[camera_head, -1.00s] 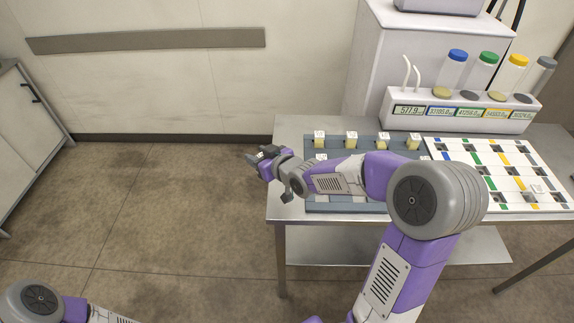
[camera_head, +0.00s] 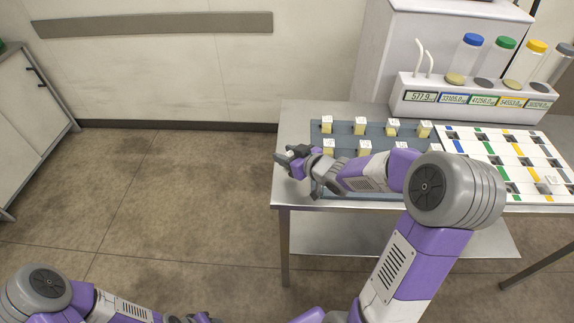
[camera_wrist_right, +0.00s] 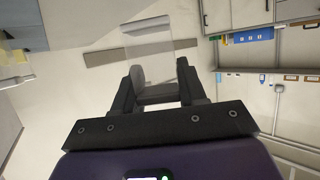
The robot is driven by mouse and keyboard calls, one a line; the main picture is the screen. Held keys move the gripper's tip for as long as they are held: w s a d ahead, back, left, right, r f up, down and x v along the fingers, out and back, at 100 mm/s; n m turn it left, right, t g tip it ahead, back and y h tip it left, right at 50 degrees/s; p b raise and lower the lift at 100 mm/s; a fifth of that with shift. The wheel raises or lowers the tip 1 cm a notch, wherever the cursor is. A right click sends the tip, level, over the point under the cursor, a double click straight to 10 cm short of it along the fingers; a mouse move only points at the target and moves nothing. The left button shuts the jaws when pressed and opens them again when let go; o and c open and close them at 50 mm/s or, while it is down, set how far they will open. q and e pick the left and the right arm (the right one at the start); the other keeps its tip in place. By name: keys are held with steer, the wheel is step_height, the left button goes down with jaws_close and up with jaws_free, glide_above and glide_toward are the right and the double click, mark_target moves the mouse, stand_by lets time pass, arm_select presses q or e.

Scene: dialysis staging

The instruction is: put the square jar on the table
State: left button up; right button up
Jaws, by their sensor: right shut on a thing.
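My right gripper (camera_head: 290,156) is at the left edge of the metal table (camera_head: 299,125), near the left end of the blue-grey tray. In the right wrist view, my right gripper (camera_wrist_right: 160,84) is shut on a clear, see-through squarish thing, which looks like the square jar (camera_wrist_right: 158,42). It sticks out beyond the fingertips. The jar is hard to make out in the head view.
A blue-grey tray (camera_head: 346,128) holds several small yellowish jars with white tops. A white board (camera_head: 500,150) with coloured marks lies right of it. A white rack (camera_head: 470,97) with several capped tubes stands behind. The table's front left corner is bare.

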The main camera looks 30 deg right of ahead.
arm_select(q)
steer(key=shift+f+b, duration=0.5)
steer(key=shift+f, duration=0.4)
arm_select(e)
steer(key=shift+f, duration=1.6)
steer(key=shift+f, duration=0.15)
arm_select(q)
steer(key=shift+f, duration=0.1)
arm_select(e)
steer(key=o, duration=1.1)
steer(key=shift+r, duration=0.2)
steer(key=p+v, duration=0.4)
steer(key=v, duration=0.7)
steer(key=shift+w+p, duration=0.1)
steer(key=shift+p, duration=0.25)
steer(key=shift+s+d+r, duration=0.15)
steer(key=shift+s+r, duration=0.05)
steer(key=shift+s, duration=0.35)
arm_select(q)
step_height(320, 180, up, 5)
steer(key=shift+r, duration=0.1)
